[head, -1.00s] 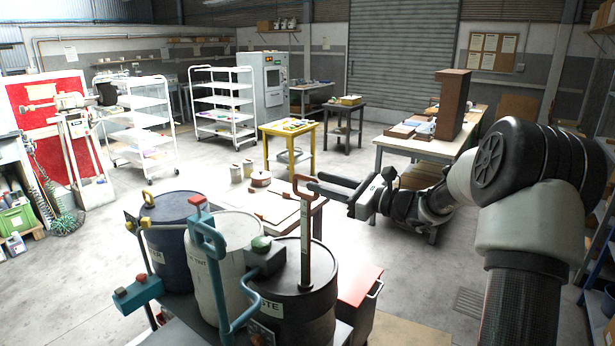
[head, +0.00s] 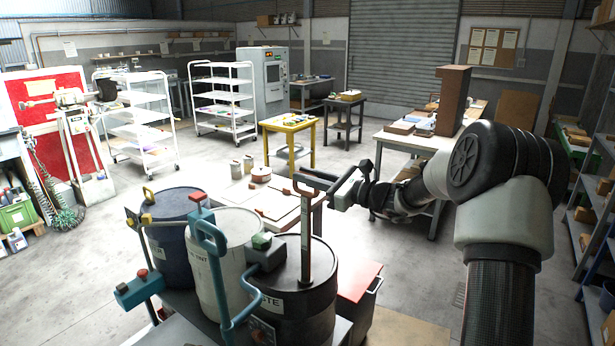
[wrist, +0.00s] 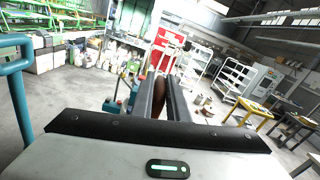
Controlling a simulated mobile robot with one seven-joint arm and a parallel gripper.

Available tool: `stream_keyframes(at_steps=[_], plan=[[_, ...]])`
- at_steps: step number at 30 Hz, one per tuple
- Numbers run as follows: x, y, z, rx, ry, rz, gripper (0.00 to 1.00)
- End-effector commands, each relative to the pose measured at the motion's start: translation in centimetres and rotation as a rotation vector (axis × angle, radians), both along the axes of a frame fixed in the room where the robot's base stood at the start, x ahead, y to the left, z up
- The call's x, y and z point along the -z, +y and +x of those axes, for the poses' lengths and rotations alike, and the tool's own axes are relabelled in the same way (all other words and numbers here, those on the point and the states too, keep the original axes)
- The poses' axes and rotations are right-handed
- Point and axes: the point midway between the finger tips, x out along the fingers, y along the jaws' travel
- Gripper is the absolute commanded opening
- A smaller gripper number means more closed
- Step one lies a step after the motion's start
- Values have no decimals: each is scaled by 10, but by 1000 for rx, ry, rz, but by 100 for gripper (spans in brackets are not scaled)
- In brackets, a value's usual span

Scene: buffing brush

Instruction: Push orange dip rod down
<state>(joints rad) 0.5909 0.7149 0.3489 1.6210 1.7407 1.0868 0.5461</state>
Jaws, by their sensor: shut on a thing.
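The orange dip rod (head: 306,245) stands upright in the black drum (head: 312,312), the right one of three drums. Its upper end is at my gripper (head: 306,184), which reaches in from the right with its fingers roughly level. The fingers partly hide the handle at the top of the rod. In the wrist view, a brown-orange part of the rod (wrist: 158,88) shows between the two fingers (wrist: 161,82), and the gripper is shut on it. The rod's lower end is hidden inside the drum.
A white drum (head: 222,272) and a blue drum (head: 172,240) stand left of the black one. Teal pipe handles (head: 213,265) rise close by. A red-topped cabinet (head: 356,282) is right of the black drum.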

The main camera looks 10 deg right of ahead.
Motion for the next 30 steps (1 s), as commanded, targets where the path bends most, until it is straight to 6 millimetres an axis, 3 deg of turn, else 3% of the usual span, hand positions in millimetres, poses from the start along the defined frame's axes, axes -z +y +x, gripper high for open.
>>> stream_keyframes(at_steps=[5,11,30], plan=[[3,-1,0,2,-2,-2,0],[32,-2,0,2,-1,-2,0],[230,-2,0,2,1,-1,0]])
